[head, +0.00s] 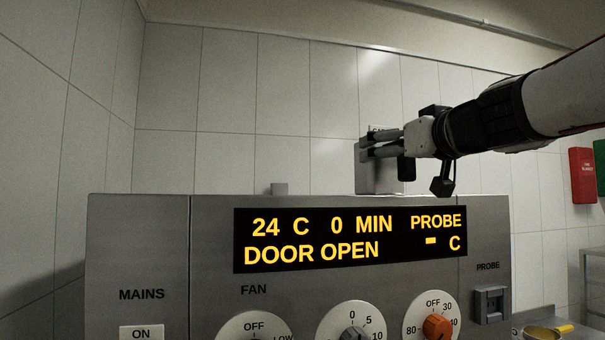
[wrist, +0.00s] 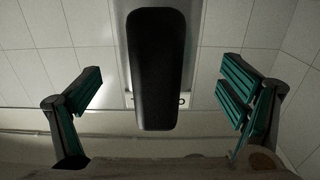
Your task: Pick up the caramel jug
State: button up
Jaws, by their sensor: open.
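A grey metal vessel (head: 372,180), which looks like the caramel jug, stands on top of the oven, behind its display panel. Its label is mostly hidden. My gripper (head: 368,145) reaches in from the right, with its fingers in front of the vessel's upper part. In the wrist view, a black upright shape (wrist: 156,70), likely the jug's handle, lies between my two open, teal-padded fingers. It appears clear of both. The grey body shows behind it. My gripper holds nothing.
The oven front (head: 215,225) fills the lower head view, with a lit display (head: 350,240) reading DOOR OPEN and several knobs. A small grey block (head: 279,188) sits on its top edge. Tiled walls stand behind.

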aim_at(388, 193)
jog(key=shift+w+a+p, duration=0.2)
jog(key=shift+w+p, duration=0.1)
jog(key=shift+w, duration=1.3)
jog(key=c, duration=1.5)
jog(key=shift+r, duration=0.15)
jog(key=shift+r+p, duration=0.3)
jog(key=shift+r, duration=0.55)
notch_tip(388, 193, up, 2)
jog(key=shift+s, duration=0.15)
jog(key=s+d+b, duration=0.1)
jog(key=s+d, duration=0.1)
jog(key=s, duration=0.3)
jog(key=s+d+b, duration=0.1)
jog(key=s, duration=0.3)
jog(key=s+d+r, duration=0.1)
jog(key=s+d, duration=0.1)
jog(key=s, duration=0.3)
jog(key=shift+s+d+b, duration=0.35)
jog(key=shift+b, duration=0.05)
